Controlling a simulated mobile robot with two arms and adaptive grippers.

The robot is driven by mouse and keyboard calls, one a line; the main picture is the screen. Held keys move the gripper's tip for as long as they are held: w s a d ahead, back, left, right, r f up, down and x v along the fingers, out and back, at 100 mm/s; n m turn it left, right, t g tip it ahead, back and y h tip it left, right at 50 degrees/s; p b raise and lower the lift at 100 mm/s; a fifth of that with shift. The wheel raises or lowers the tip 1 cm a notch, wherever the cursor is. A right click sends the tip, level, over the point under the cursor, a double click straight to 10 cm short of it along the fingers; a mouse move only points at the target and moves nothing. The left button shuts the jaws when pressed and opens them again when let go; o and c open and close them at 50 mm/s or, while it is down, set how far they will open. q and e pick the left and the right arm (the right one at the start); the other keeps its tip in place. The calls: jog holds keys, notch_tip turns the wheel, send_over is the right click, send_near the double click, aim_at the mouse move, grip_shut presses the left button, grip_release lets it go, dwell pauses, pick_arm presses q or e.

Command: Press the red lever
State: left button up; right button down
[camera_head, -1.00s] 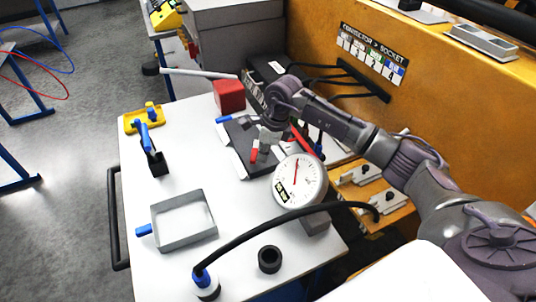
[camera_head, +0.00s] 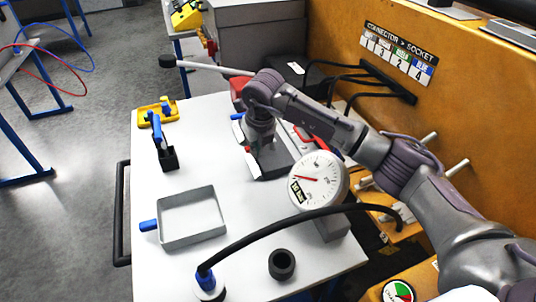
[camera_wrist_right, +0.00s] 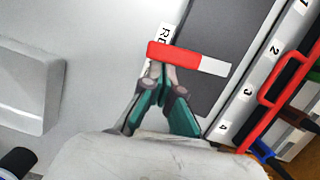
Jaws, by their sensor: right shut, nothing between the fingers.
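The red lever (camera_wrist_right: 172,50), a short bar with a red end and a white end, lies across the edge of a dark panel (camera_wrist_right: 238,40) in the right wrist view. A white label beside it shows part of a word starting "RE". My right gripper (camera_wrist_right: 162,78) is shut and empty, its fingertips at the lever's red part; whether they press on it I cannot tell. In the head view the right gripper (camera_head: 250,150) is over the left side of the dark box (camera_head: 274,160), hiding much of the lever. My left gripper is not in view.
A round gauge (camera_head: 318,180) stands right of the box, with a black hose (camera_head: 300,213) in front. A red handle (camera_wrist_right: 268,90) is near the numbered strip. A grey tray (camera_head: 192,241), a black ring (camera_head: 282,264) and a blue-handled holder (camera_head: 168,158) stand on the white table.

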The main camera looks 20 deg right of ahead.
jog(key=shift+w+a+m, duration=0.2)
jog(key=shift+m, duration=0.1)
jog(key=shift+w+b, duration=0.3)
jog(key=shift+b, duration=0.15)
jog(key=shift+a, duration=0.1)
